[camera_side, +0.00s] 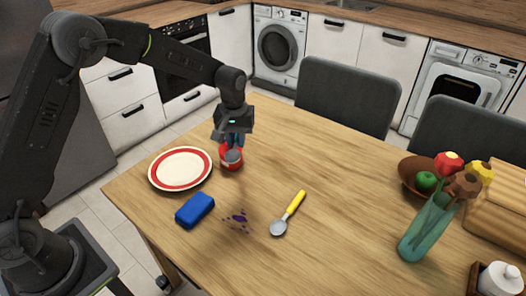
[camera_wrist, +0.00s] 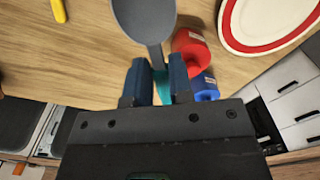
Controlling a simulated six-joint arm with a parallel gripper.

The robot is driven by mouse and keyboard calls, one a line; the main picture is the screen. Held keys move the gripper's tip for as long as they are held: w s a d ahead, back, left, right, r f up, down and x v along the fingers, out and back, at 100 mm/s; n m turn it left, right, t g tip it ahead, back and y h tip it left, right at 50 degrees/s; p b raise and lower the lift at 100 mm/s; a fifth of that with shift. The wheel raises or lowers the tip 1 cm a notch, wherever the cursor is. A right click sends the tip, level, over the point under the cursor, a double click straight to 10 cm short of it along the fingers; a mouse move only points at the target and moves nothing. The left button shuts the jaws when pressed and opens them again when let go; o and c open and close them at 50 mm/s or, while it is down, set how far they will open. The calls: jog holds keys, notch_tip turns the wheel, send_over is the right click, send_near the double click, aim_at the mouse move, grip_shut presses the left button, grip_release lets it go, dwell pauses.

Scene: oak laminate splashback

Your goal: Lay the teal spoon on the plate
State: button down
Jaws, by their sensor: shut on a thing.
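The teal spoon shows in the wrist view with its grey bowl (camera_wrist: 145,18) pointing up the picture and its teal handle (camera_wrist: 161,82) between my fingers. My gripper (camera_wrist: 160,75) is shut on that handle. In the side view my gripper (camera_side: 235,138) points down just right of the plate, with the grey spoon bowl (camera_side: 233,157) below it. The plate (camera_side: 181,169), cream with a red ring, lies empty on the table; its edge also shows at the upper right of the wrist view (camera_wrist: 233,35). Whether the spoon touches anything below is unclear.
A red object (camera_wrist: 190,42) and a blue one (camera_wrist: 204,88) sit close beside the held spoon. A blue sponge (camera_side: 195,210), purple stain (camera_side: 238,218) and yellow-handled spoon (camera_side: 289,212) lie nearer. A vase (camera_side: 427,230) and brown bowl (camera_side: 415,174) stand right.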

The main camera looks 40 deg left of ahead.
jog(key=s+a+n, duration=0.3)
jog(key=a+n, duration=0.4)
jog(key=a, duration=0.5)
jog(key=n, duration=0.5)
send_over(182, 171)
notch_tip(182, 171, down, 5)
jog(key=shift+w+f, duration=0.1)
jog(key=shift+f, duration=4.2)
jog(key=c, duration=0.9)
grip_release()
jog(key=shift+c, duration=0.2)
jog(key=shift+r, duration=0.1)
notch_tip(182, 171, up, 14)
